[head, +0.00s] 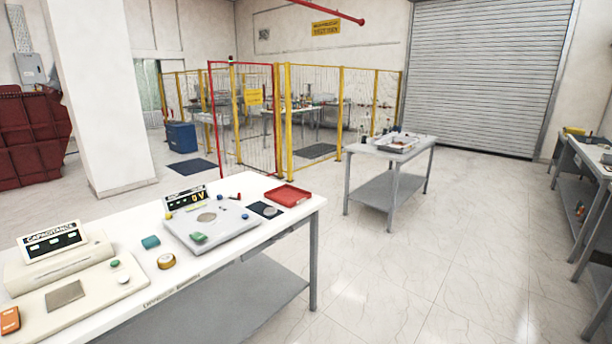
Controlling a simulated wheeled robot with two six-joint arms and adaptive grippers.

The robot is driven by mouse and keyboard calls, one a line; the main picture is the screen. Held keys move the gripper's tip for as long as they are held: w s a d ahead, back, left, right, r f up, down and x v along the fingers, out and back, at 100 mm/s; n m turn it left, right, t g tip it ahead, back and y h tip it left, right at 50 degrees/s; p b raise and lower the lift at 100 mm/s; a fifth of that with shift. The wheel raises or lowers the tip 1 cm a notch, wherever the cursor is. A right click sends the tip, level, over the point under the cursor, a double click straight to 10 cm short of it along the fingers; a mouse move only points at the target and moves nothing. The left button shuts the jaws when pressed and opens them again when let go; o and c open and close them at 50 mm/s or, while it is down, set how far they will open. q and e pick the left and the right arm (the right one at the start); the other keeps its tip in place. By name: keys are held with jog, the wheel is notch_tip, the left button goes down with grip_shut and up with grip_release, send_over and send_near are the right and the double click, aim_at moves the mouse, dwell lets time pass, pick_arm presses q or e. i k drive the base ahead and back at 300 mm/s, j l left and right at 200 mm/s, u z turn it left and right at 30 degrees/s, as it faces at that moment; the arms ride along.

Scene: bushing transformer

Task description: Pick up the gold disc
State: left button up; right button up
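A small round gold disc (166,261) sits near the front edge of the white-topped workbench (120,301), at the lower left of the head view. It has a gold rim and a paler middle. It stands apart from the things around it. Neither of my grippers shows in this view.
A grey instrument (212,229) and a red tray (288,195) lie to the right. A grey cart (390,147) stands beyond. The tiled floor (430,265) in front is clear.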

aim_at(167, 261)
jog(key=i+j+u, duration=0.3)
jog(key=i+j, duration=0.15)
jog(key=j, duration=0.15)
jog(key=i+j+u, duration=0.3)
jog(key=i+j, duration=0.15)
